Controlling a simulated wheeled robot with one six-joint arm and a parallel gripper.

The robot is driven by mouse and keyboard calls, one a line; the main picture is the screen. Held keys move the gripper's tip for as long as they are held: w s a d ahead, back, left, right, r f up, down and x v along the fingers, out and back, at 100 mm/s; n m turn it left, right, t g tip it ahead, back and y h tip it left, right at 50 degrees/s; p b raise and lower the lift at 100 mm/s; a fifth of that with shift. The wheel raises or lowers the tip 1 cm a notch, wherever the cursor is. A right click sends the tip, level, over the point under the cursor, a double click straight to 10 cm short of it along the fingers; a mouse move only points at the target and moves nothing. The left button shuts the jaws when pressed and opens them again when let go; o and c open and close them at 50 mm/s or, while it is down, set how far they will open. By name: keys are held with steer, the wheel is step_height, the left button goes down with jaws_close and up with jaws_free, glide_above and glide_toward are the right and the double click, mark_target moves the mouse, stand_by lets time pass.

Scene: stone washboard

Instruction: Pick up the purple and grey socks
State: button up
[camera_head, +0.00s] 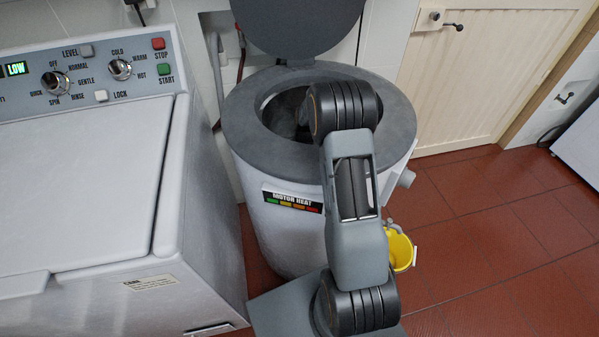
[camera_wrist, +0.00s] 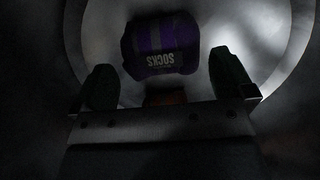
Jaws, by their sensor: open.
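The purple and grey socks (camera_wrist: 162,42) show in the wrist view as a dark bundle with purple and grey stripes and the word "SOCKS" upside down. They lie at the bottom of a dim round drum, ahead of my gripper. My gripper (camera_wrist: 165,80) is open, with one finger on each side of the picture and the socks beyond the gap between them. No contact with the socks shows. In the head view my arm reaches into the round opening of the grey-topped tub (camera_head: 240,120). The gripper and socks are hidden there.
The tub's lid (camera_head: 300,25) stands raised behind the opening. A washing machine (camera_head: 80,190) stands close on the left. A yellow bucket (camera_head: 401,250) is at the tub's right. Red tiled floor (camera_head: 480,240) is clear on the right. A small brownish-red patch (camera_wrist: 165,97) shows below the socks.

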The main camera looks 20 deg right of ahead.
steer(key=f, duration=0.4)
steer(key=shift+a+f+b, duration=0.3)
steer(key=shift+f+b, duration=0.05)
steer(key=shift+f, duration=0.05)
steer(key=c, duration=0.8)
steer(key=shift+r, duration=0.15)
steer(key=shift+c, duration=0.2)
